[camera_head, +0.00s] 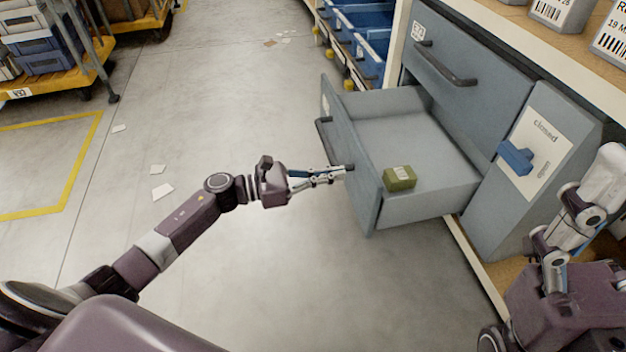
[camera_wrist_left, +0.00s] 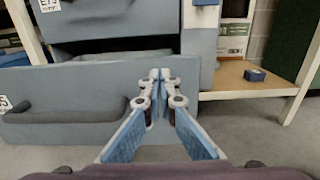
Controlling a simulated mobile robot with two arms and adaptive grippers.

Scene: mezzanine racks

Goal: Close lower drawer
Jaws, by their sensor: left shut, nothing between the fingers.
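The lower drawer (camera_head: 352,172) of the grey-blue cabinet is pulled well out. A small olive-green box (camera_head: 399,178) lies inside it near the front. My left gripper (camera_head: 349,168) is shut and empty, with its fingertips at the outer face of the drawer front, beside the dark handle. In the left wrist view the fingertips (camera_wrist_left: 161,75) overlap the drawer front (camera_wrist_left: 95,85), right of its handle (camera_wrist_left: 65,115); I cannot tell whether they touch it. My right gripper (camera_head: 546,240) is partly in view at the lower right, away from the drawer; its fingers are unclear.
The upper drawer (camera_head: 455,60) is shut. A sloped panel with a blue lever (camera_head: 515,157) and a "closed" label stands right of the drawer. Blue bins (camera_head: 365,30) sit on a rack behind. Carts (camera_head: 50,65) stand at far left. The floor left of the drawer is mostly clear.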

